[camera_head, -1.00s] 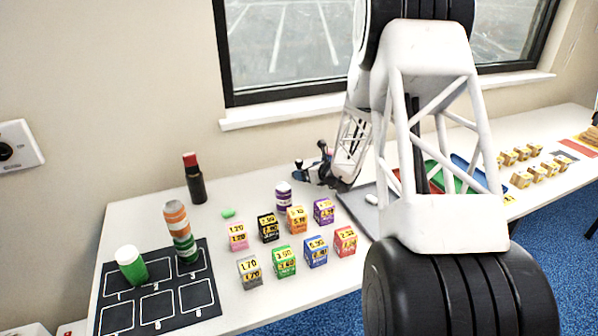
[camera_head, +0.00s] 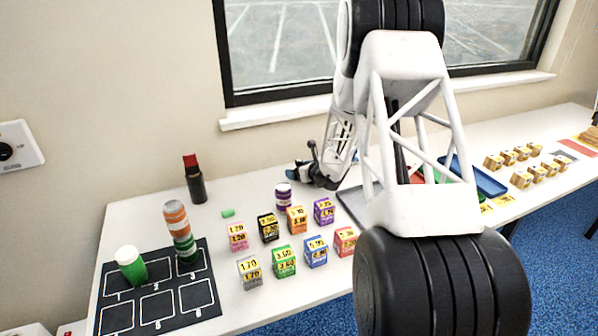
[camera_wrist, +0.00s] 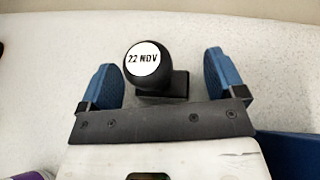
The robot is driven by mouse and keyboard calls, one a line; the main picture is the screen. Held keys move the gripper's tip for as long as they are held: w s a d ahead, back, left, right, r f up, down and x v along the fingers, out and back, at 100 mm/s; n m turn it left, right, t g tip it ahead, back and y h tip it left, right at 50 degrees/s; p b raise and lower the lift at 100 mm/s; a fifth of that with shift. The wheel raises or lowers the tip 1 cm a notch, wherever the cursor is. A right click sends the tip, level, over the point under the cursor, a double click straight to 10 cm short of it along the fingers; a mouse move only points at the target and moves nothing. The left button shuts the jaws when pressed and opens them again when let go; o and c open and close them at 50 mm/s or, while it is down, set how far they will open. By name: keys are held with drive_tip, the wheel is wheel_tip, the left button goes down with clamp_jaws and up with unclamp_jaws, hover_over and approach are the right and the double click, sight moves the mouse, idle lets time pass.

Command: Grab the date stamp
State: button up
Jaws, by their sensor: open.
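The date stamp (camera_wrist: 143,60) shows in the wrist view with a round black knob, a white top label reading "22 NOV" and a black block base. It stands on the pale tabletop between the two blue fingers of my gripper (camera_wrist: 161,78). My gripper is open and holds nothing. In the head view my gripper (camera_head: 297,170) is at the back of the table near the wall. I cannot make out the stamp clearly there.
A purple-lidded jar (camera_head: 283,196) stands close in front of my gripper. Several small coloured price boxes (camera_head: 285,261) stand nearer. A dark red-capped bottle (camera_head: 195,184) and a numbered black mat (camera_head: 214,308) are left. A blue tray (camera_head: 487,181) is right.

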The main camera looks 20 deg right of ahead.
idle(0.5)
drive_tip(key=c, duration=1)
